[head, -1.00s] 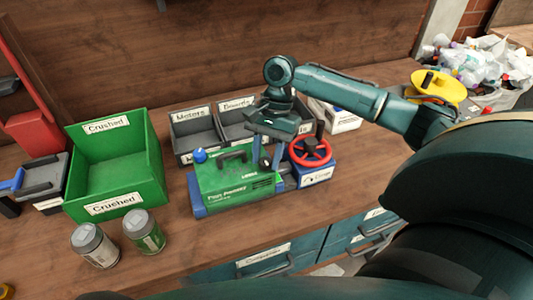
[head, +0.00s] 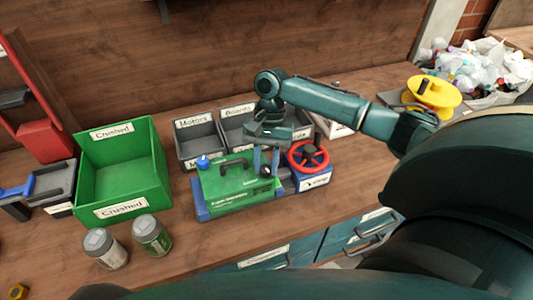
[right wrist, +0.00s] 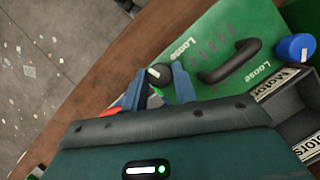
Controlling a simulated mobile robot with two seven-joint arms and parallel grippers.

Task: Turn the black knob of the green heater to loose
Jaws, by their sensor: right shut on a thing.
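The green heater (head: 232,191) sits on the wooden bench in the middle of the head view, with a dark carry handle and a blue knob (head: 203,162) on top. Its black knob (head: 265,170) is at its right end. In the right wrist view the black knob (right wrist: 160,75) shows a small white mark, and the word "Loose" is printed on the green top beside it. My right gripper (head: 266,163) reaches down from above, its blue fingers (right wrist: 160,88) on either side of the black knob and shut on it. My left gripper is not in view.
A red wheel (head: 308,157) on a blue box stands just right of the heater. Grey bins (head: 197,139) are behind it.

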